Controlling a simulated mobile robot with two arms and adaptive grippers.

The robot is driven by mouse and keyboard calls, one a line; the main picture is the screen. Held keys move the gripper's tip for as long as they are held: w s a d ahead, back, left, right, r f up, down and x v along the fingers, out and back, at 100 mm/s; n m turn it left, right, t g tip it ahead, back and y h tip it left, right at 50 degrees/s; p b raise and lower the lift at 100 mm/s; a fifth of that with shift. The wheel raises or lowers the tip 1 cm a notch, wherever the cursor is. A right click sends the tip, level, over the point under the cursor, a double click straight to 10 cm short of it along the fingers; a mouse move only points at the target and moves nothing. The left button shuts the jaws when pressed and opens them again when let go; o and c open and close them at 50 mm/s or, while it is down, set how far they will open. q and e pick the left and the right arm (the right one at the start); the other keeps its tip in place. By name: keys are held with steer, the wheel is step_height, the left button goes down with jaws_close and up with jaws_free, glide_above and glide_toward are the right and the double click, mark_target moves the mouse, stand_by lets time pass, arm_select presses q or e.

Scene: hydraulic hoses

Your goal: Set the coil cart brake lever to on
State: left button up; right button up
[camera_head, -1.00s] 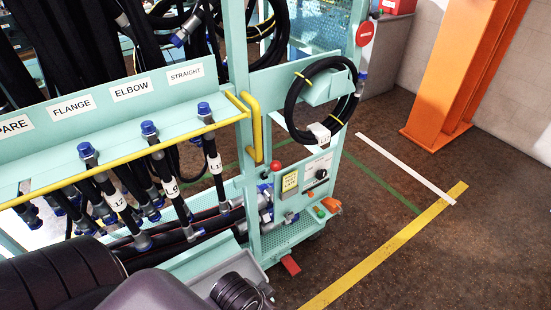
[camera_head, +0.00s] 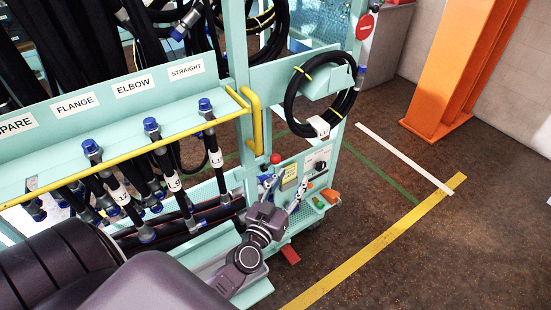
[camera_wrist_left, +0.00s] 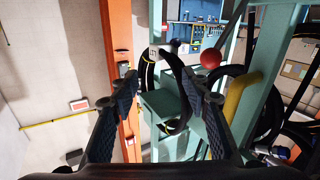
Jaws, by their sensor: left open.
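The teal coil cart (camera_head: 240,60) stands in the middle of the head view. A red pedal-like tab (camera_head: 290,254) sticks out low at the cart's base. I cannot tell which is the brake lever, and no on marking is readable. My left gripper (camera_head: 288,187) is open and empty, just below the knob in the picture, before the small panel. In the wrist view its fingers (camera_wrist_left: 158,85) are spread apart.
A coiled black hose (camera_head: 321,95) hangs on the cart's end. A yellow rail (camera_head: 120,160) with hanging hoses runs along the near side. An orange column (camera_head: 460,75) stands at the right. The floor right of the cart is clear, with painted lines.

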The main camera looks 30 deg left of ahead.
mark_target(274, 163)
arm_select(q)
steer(key=a+n+y, duration=0.1)
steer(key=a, duration=0.1)
steer(key=a+f+n+y, duration=0.1)
steer(key=a, duration=0.1)
steer(key=a+y, duration=0.2)
steer(key=shift+s+a+f+n+g, duration=0.2)
steer(key=shift+s+n+g, duration=0.1)
steer(key=shift+n+g, duration=0.1)
steer(key=shift+w+a, duration=0.25)
steer(key=x, duration=0.7)
jaws_close()
